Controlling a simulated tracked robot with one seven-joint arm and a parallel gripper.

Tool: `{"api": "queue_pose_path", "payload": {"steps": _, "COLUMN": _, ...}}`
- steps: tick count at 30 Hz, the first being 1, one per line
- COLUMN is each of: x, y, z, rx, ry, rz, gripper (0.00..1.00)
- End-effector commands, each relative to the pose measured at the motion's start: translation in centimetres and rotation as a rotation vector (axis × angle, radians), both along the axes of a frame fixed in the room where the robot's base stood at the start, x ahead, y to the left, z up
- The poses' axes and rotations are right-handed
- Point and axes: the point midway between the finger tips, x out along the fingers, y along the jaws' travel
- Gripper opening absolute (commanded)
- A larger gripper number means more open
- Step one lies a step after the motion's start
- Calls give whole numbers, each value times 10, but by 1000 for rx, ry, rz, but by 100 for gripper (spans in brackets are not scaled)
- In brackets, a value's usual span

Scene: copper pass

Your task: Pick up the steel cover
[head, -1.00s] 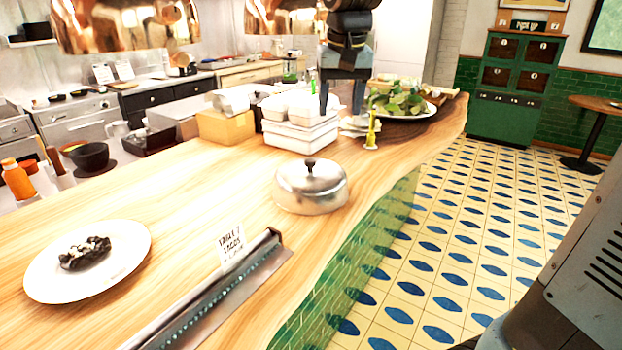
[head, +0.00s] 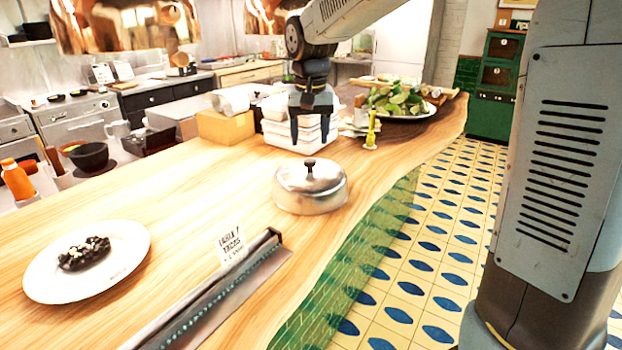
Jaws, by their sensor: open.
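The steel cover (head: 311,191) is a shiny round domed lid with a dark knob (head: 310,166) on top. It sits on the wooden counter (head: 185,195), near the counter's wavy right edge. My gripper (head: 310,140) points down above the cover in the head view, with its two dark fingers apart and nothing between them. The fingertips appear a little above the knob, apart from it. The exact depth between them is hard to tell. Whether anything lies under the cover is hidden.
White stacked containers (head: 285,138) and a cardboard box (head: 226,127) stand behind the cover. A yellow bottle (head: 371,130) and a plate of greens (head: 405,113) are at the back right. A plate with dark food (head: 120,268), a small sign (head: 231,245) and a metal rail (head: 215,295) are in front.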

Motion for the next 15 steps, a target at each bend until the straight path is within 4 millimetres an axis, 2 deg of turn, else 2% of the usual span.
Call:
{"api": "queue_pose_path", "payload": {"steps": 5, "x": 0, "y": 0, "z": -9, "rx": 0, "ry": 0, "rz": 0, "gripper": 61}}
{"api": "queue_pose_path", "payload": {"steps": 15, "x": 2, "y": -2, "z": -51, "rx": 0, "ry": 0, "rz": 0, "gripper": 61}}
